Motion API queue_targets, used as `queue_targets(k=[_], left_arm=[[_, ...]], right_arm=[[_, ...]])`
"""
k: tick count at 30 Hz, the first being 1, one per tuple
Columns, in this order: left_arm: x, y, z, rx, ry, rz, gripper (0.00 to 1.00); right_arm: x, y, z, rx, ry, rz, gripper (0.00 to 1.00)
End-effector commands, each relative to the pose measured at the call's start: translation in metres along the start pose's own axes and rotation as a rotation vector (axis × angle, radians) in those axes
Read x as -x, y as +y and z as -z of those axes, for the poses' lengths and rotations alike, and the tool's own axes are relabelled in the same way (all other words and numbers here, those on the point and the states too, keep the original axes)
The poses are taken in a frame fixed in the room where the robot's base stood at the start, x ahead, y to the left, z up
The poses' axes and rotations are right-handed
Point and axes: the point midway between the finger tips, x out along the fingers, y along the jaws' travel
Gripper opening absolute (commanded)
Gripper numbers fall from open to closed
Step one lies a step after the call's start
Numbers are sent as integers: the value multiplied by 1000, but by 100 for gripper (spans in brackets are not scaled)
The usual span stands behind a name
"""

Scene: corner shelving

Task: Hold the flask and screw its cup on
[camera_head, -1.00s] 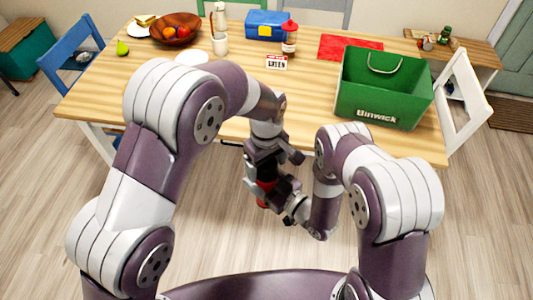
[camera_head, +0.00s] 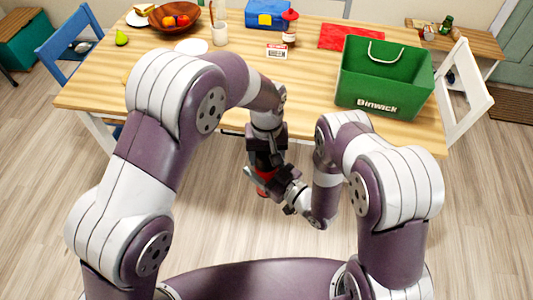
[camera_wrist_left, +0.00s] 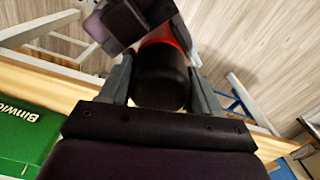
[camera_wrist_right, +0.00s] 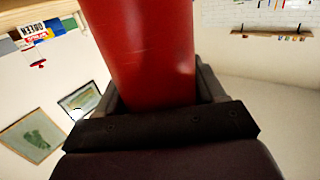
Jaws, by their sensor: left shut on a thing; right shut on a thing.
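The red flask (camera_head: 266,176) hangs upright in front of the table, its lower end showing below the grippers. My right gripper (camera_head: 270,181) is shut around its red body, which fills the right wrist view (camera_wrist_right: 155,50). My left gripper (camera_head: 264,158) is above, pointing down, and is shut on the black cup (camera_wrist_left: 161,80). In the left wrist view the cup lies in line with the flask's red body (camera_wrist_left: 160,38), close against it. The join is partly hidden by my right gripper, and I cannot tell how far the cup is threaded.
The wooden table (camera_head: 215,90) lies just beyond the grippers. On it stand a green Binwick box (camera_head: 383,80), a blue lunch box (camera_head: 268,14), a red-topped bottle (camera_head: 290,28), a small sign (camera_head: 277,52) and a fruit bowl (camera_head: 176,17). Open floor lies below the flask.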

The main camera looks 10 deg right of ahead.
Motion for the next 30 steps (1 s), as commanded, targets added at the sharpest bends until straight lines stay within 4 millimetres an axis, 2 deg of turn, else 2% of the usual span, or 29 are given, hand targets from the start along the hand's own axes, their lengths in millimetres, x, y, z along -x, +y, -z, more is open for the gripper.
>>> queue_targets(k=[7, 8, 9, 10, 19, 27, 30], left_arm=[[1, 0, 0, -11, 2, -1, 26], [1, 0, 0, -11, 2, -1, 69], [1, 0, 0, -10, 2, -1, 82], [1, 0, 0, -10, 2, -1, 88], [3, 0, 0, -9, 2, -1, 88], [38, 0, 0, -8, 2, -1, 88], [44, 0, 0, -8, 0, 0, 88]], right_arm=[[0, 0, 0, 1, 1, 1, 0], [0, 0, 0, 1, 1, 1, 0], [0, 0, 0, 1, 1, 1, 0], [0, 0, 0, 1, 1, 1, 0], [0, 0, 1, 1, 2, 1, 0], [0, 0, 1, 1, 2, 1, 0], [0, 0, 1, 1, 2, 0, 0]])
